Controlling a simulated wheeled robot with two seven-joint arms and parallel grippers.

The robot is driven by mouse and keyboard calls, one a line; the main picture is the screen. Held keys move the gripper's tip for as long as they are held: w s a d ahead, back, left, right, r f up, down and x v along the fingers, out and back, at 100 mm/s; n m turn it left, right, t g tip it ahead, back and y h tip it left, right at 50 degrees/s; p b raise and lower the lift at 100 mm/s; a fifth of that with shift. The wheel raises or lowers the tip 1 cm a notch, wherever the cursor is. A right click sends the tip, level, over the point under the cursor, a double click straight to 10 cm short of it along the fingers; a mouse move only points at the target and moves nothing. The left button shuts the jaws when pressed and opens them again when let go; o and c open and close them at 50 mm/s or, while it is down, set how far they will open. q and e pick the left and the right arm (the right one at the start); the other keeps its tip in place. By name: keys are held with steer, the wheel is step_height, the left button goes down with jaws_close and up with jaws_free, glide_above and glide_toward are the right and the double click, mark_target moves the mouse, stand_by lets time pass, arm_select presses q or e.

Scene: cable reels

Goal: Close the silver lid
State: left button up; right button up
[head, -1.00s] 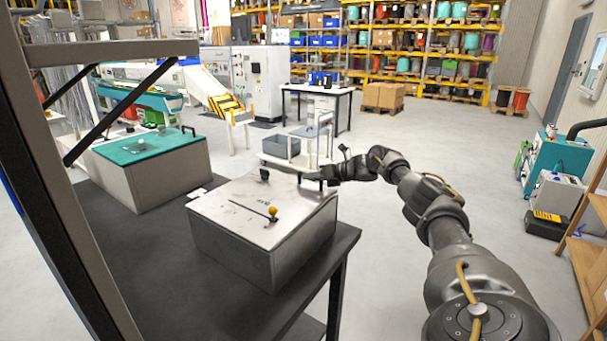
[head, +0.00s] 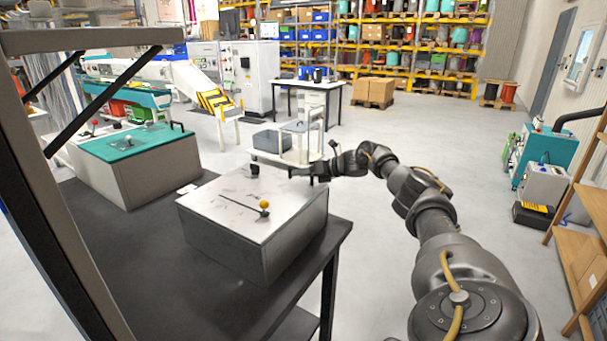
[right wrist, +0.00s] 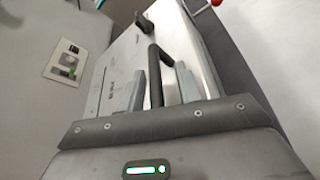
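The silver lid (head: 235,200) lies flat, or nearly so, on top of the grey metal box (head: 225,240) on the dark table; I cannot tell if a small gap remains. A thin rod with a yellow ball (head: 264,204) shows on the lid. My right gripper (head: 300,173) is at the lid's far right edge. In the right wrist view, its two grey fingers (right wrist: 162,88) are apart, with a black handle bar (right wrist: 155,72) between them and visible space beside it. The lid (right wrist: 118,68) lies beyond. My left gripper is not in view.
A second box with a teal lid (head: 130,142) stands left on the dark table (head: 140,270). A grey upright frame with black braces (head: 60,200) rises at the near left. A trolley (head: 285,150) stands behind the silver box. The floor to the right is mostly clear.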

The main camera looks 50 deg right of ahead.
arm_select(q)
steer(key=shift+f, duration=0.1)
arm_select(e)
steer(key=shift+s+r, duration=0.1)
